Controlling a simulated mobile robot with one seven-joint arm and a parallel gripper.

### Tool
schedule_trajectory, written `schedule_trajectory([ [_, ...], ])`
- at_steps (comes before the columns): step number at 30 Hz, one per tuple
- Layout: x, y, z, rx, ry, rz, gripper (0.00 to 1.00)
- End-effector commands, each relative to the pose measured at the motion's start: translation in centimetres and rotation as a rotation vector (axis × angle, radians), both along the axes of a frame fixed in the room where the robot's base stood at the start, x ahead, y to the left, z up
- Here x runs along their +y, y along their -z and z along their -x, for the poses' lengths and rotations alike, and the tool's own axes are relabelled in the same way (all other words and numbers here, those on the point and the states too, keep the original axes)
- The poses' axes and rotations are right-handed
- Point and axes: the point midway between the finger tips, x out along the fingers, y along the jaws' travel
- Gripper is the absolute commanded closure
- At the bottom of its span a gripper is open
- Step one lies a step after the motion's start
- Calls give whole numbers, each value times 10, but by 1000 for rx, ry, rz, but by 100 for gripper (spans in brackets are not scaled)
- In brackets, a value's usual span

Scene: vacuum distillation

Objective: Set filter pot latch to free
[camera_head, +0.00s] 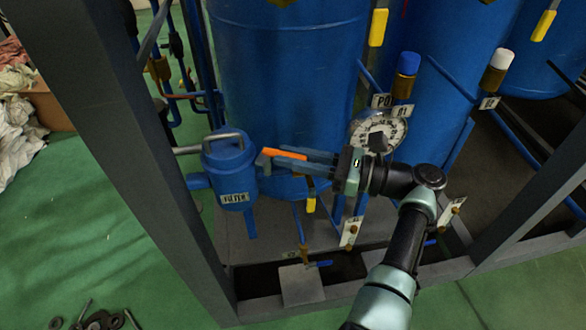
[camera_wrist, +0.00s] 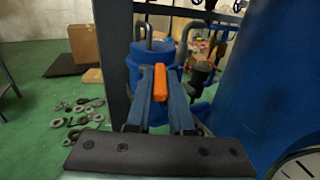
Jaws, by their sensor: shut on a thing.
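The filter pot (camera_head: 228,167) is a small blue cylinder with a label on its front and a grey bar handle on its lid, at the left of the head view. It also shows in the wrist view (camera_wrist: 143,58), straight ahead beyond the fingers. The latch (camera_head: 284,153) is a short orange piece at the pot's right side; it also shows in the wrist view (camera_wrist: 161,82). My gripper (camera_head: 268,158) reaches in from the right, with its fingers closed on the orange latch. The fingertips partly hide where the latch meets the pot.
A large blue tank (camera_head: 290,80) stands right behind the pot. A pressure gauge (camera_head: 378,130) and a blue-capped valve (camera_head: 406,75) are near my wrist. A grey frame post (camera_head: 120,150) stands left of the pot. Loose metal parts (camera_head: 98,321) lie on the green floor.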

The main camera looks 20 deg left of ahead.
Motion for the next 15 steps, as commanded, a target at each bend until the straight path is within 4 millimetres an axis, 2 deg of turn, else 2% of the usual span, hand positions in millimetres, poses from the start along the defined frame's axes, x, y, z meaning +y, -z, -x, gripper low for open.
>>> schedule_trajectory([
  [15, 0, 2, 0, 2, -59, 0, 100],
])
